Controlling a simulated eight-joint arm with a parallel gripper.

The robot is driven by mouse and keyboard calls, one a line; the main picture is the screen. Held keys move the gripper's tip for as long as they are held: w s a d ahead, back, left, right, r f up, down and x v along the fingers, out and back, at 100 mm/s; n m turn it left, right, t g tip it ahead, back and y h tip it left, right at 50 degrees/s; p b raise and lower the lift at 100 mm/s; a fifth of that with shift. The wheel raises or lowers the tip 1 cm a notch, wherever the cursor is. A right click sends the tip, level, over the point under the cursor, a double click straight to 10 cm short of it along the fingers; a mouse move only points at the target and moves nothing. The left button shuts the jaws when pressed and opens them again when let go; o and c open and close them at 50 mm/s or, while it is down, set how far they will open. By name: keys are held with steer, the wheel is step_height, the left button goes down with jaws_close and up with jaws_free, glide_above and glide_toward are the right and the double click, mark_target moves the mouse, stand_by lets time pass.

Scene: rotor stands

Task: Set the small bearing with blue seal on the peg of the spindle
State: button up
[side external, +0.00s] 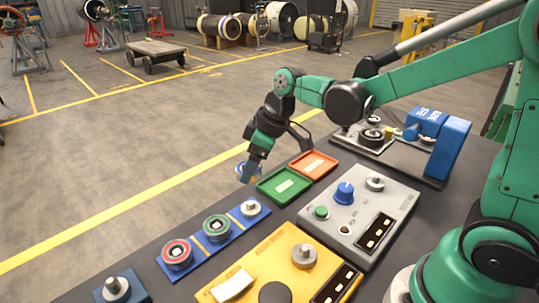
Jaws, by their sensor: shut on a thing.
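My gripper (246,174) is shut on a small ring with blue on it, which I take as the small bearing with blue seal (240,168). The fingers hide much of it. It is held in the air left of the green tray, above and beyond the blue rack (196,241). The rack carries a bearing with a red ring (176,252), one with a green ring (216,227) and a bare metal peg (250,208). I cannot tell for sure which part is the spindle; pegs stand on the grey panel (375,183), yellow panel (303,254) and dark blue block (117,287).
A green tray (264,192) and an orange tray (328,174) lie beyond the panels. The grey panel (398,215) has a blue knob (344,192). A blue-and-grey fixture (449,150) stands at the back right. Open floor lies left of the table.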

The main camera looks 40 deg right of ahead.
step_height(320, 180, up, 10)
steer(key=m+h, duration=0.5)
steer(key=m, duration=0.7)
glide_above(377, 177)
steer(key=shift+s+a+f, duration=0.1)
steer(key=shift+s+f, duration=0.1)
steer(key=shift+f, duration=2.55)
steer(key=shift+s+a+f, duration=0.1)
steer(key=shift+s+f, duration=0.05)
steer(key=shift+f, duration=2.6)
steer(key=shift+f, duration=0.3)
steer(key=shift+f, duration=0.7)
steer(key=shift+f, duration=1.35)
steer(key=o, duration=1.4)
